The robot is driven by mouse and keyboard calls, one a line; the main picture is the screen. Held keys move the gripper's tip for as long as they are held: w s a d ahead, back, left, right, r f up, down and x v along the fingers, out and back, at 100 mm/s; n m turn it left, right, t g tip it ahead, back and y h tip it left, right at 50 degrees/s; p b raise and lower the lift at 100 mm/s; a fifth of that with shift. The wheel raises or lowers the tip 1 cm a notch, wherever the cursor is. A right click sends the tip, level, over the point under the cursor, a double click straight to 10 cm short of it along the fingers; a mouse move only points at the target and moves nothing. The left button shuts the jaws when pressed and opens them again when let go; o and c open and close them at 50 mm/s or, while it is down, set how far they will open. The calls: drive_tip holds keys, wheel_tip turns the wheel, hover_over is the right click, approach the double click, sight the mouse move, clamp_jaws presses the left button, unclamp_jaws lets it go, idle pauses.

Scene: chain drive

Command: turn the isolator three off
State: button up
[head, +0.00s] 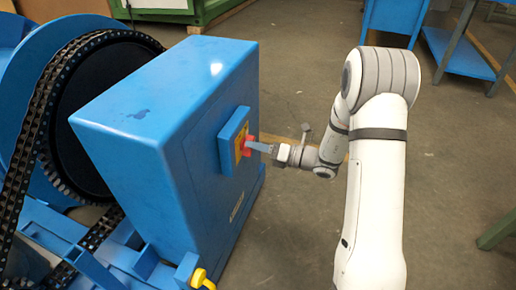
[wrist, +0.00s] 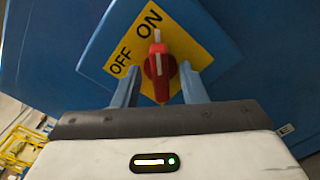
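The isolator's red rotary knob (wrist: 160,68) sits on a yellow plate (wrist: 182,46) marked ON and OFF. Its white pointer line points up toward the ON label in the wrist view. The plate is on a small blue box on the side of a large blue housing (head: 150,120); the red knob also shows in the head view (head: 249,141). My gripper (wrist: 160,76) is open, with one finger on each side of the knob and a visible gap to it on both sides. In the head view my gripper (head: 258,147) reaches the knob from the right.
A large chain and sprocket (head: 40,110) stand left of the housing. A yellow-topped part (head: 202,279) sits low at the front. Blue benches (head: 460,50) stand at the back right. The floor (head: 300,75) behind my arm is clear.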

drive_tip(key=shift+a, duration=0.1)
drive_tip(key=shift+c, duration=0.5)
clamp_jaws()
drive_tip(key=shift+n, duration=0.3)
drive_tip(key=shift+s+a+n+b, duration=0.15)
drive_tip(key=shift+n+b, duration=1.4)
drive_tip(key=shift+n, duration=1.35)
drive_tip(key=shift+s+n+b, duration=0.1)
drive_tip(key=shift+n+b, duration=1.5)
drive_tip(key=shift+n, duration=1.3)
drive_tip(key=shift+s+a+n+b, duration=0.15)
drive_tip(key=shift+n+b, duration=1.4)
drive_tip(key=shift+n, duration=1.35)
